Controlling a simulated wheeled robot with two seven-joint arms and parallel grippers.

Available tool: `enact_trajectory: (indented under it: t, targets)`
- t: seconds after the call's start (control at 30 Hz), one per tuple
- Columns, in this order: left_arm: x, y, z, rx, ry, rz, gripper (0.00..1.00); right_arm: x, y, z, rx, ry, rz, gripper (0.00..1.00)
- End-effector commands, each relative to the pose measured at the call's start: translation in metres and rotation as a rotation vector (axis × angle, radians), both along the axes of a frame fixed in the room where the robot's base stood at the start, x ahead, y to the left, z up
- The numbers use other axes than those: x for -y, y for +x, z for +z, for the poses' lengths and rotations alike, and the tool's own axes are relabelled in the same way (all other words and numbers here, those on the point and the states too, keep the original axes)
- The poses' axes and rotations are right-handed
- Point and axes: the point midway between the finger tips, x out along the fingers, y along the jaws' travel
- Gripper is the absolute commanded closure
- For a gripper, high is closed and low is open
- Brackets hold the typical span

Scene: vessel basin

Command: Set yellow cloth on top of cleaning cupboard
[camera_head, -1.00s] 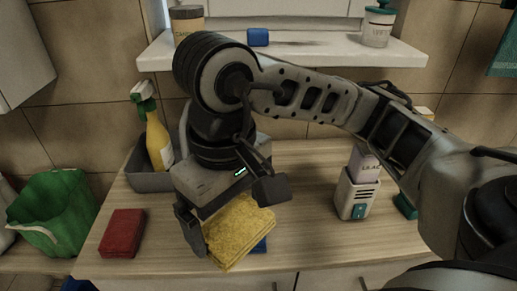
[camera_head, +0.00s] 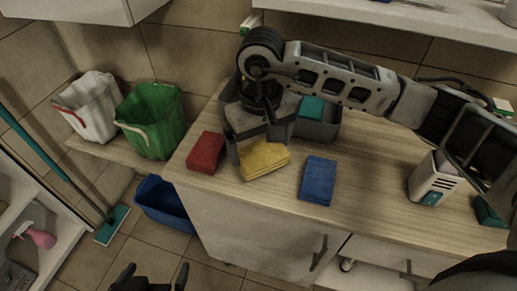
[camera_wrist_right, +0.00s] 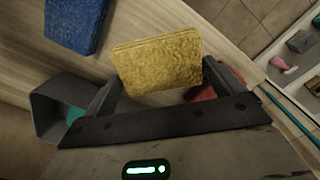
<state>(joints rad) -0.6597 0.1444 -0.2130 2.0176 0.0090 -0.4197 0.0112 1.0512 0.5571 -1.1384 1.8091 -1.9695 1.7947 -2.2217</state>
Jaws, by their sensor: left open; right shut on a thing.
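My right gripper (camera_head: 258,146) is shut on the yellow cloth (camera_head: 264,159), a folded, textured block. In the head view it shows over the front part of the wooden top of a white cupboard (camera_head: 245,222), between a red cloth and a blue cloth. I cannot tell how high it is above the top. In the right wrist view the yellow cloth (camera_wrist_right: 160,62) sits between the two fingers, its outer part uncovered. My left gripper (camera_head: 150,280) is open and empty at the bottom edge of the head view, over the floor.
The red cloth (camera_head: 206,152) and blue cloth (camera_head: 318,180) lie on the top. A grey bin (camera_head: 318,129) stands behind. A white dispenser (camera_head: 432,180) is at the right. Green (camera_head: 155,125) and white (camera_head: 92,108) buckets, a blue tub (camera_head: 163,203) and a shelf unit (camera_head: 30,185) are left.

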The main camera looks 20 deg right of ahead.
Motion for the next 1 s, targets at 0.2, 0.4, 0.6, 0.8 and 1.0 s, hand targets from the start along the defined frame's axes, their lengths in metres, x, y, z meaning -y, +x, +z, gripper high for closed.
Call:
enact_trajectory:
  t: [0.2,0.4,0.6,0.8,1.0]
  targets:
    - [-0.001,0.0,0.008,-0.001,0.002,0.001,0.0,-0.002,0.006,-0.021,-0.006,-0.001,0.0,0.28]
    - [-0.002,0.0,0.008,-0.002,0.005,0.005,0.0,-0.003,0.007,-0.039,0.0,0.0,0.001,0.28]
    - [-0.003,0.0,0.004,-0.007,0.007,0.007,0.0,-0.003,0.007,-0.04,0.001,0.0,0.001,0.28]
    - [-0.003,0.0,0.001,-0.006,0.006,0.007,0.0,-0.002,0.007,-0.043,0.001,-0.001,0.001,0.0]
    - [-0.002,0.003,0.008,0.008,0.002,0.007,0.0,-0.002,0.007,-0.042,0.001,-0.001,0.0,0.0]
